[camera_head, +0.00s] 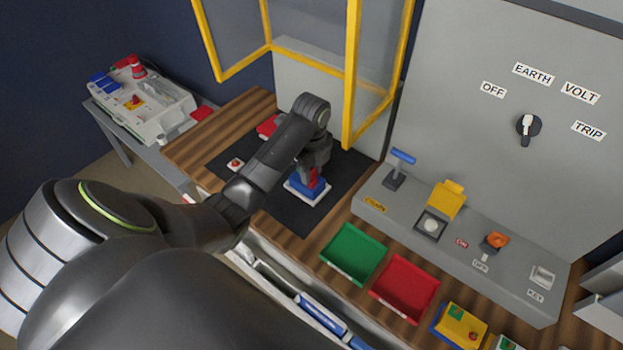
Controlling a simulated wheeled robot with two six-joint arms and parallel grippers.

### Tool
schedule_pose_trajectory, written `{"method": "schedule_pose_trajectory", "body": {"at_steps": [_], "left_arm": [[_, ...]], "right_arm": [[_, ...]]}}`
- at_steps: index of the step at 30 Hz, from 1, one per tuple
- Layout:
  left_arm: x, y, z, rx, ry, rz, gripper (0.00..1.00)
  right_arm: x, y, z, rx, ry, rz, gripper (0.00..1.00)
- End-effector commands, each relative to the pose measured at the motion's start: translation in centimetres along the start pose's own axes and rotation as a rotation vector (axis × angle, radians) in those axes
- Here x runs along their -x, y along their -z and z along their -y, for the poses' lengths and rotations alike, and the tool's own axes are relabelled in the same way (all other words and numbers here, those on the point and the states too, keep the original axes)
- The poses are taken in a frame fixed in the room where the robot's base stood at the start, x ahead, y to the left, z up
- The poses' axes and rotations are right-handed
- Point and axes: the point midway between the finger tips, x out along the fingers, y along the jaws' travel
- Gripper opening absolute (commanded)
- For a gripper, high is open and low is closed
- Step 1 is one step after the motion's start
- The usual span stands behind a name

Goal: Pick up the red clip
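My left gripper (317,168) points down over a small blue and white box (307,190) on the black mat (265,207). A small red piece (313,178), which may be the red clip, shows at the fingertips, on or just above the box. The fingers are dark and small here, so I cannot tell whether they are open or shut on it. Another red object (267,126) lies on the mat behind my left forearm and is partly hidden. My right gripper is not in view.
A yellow-framed guard (352,80) stands open close behind the gripper. A grey control panel (470,235) is on the right. A green tray (352,254) and a red tray (405,290) sit in front. A side table with a machine (145,110) is at left.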

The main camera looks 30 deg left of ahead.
Motion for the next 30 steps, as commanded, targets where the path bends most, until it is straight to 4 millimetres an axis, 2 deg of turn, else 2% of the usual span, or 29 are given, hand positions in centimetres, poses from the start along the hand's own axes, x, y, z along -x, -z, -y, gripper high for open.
{"method": "schedule_pose_trajectory", "body": {"at_steps": [1, 6, 8, 16, 20, 24, 30], "left_arm": [[0.0, 0.0, 0.0, 0.0, 0.0, 0.0, 0.28], [0.0, 0.0, 0.0, 0.0, 0.0, 0.0, 0.06], [0.0, 0.0, 0.0, 0.0, 0.0, 0.0, 0.0], [0.1, 0.0, 0.0, 0.001, 0.0, 0.0, 0.0], [0.8, 0.0, 0.1, 0.001, 0.003, 0.001, 0.0], [2.8, -0.1, 0.1, -0.001, 0.005, 0.002, 0.0], [6.3, 0.0, 0.0, 0.001, 0.0, 0.0, 0.0]], "right_arm": [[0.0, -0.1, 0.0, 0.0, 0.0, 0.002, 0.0], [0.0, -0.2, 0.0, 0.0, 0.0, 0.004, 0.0], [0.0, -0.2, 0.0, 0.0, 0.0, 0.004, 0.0], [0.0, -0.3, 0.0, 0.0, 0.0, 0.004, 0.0], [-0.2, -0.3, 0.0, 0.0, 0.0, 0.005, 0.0], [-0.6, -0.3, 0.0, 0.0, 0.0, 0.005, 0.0], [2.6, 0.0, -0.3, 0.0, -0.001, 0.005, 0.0]]}}
